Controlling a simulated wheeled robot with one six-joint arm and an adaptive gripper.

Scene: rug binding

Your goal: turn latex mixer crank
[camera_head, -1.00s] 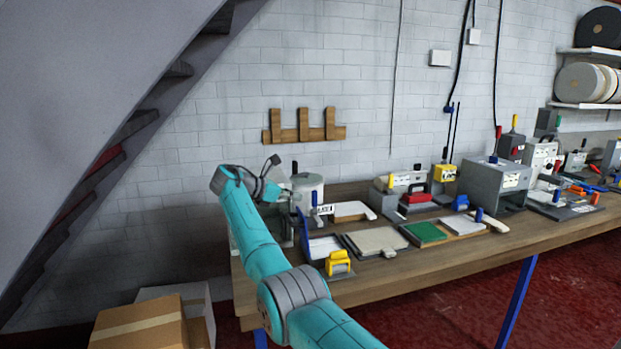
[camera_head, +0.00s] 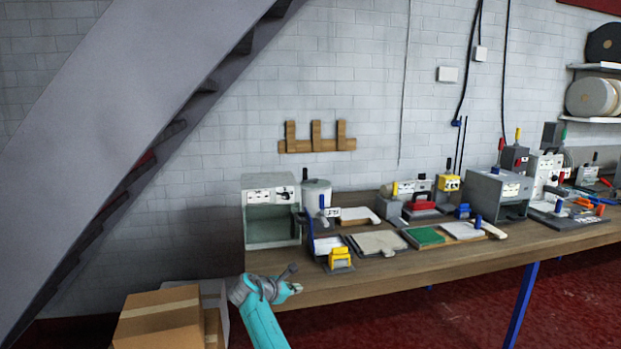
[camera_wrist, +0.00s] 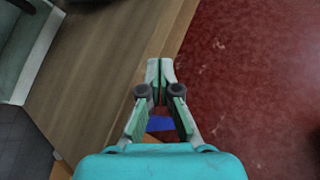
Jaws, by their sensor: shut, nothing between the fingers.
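A pale cylindrical pot (camera_head: 316,192), which looks like the latex mixer, stands at the back of the bench near its left end. A small dark knob or lever shows by its top; I cannot clearly make out the crank. My gripper (camera_head: 296,288) is low at the bench's front left edge, apart from the pot. In the wrist view my gripper (camera_wrist: 159,72) has its fingertips together with nothing between them, over the bench edge and red floor. The pot is not in the wrist view.
A grey-green open-fronted box machine (camera_head: 272,232) stands left of the pot. A yellow clamp-like tool (camera_head: 340,259) and a pale flat board (camera_head: 377,243) lie in front. Cardboard boxes (camera_head: 160,317) sit on the floor at left. The bench's (camera_head: 400,270) front strip is clear.

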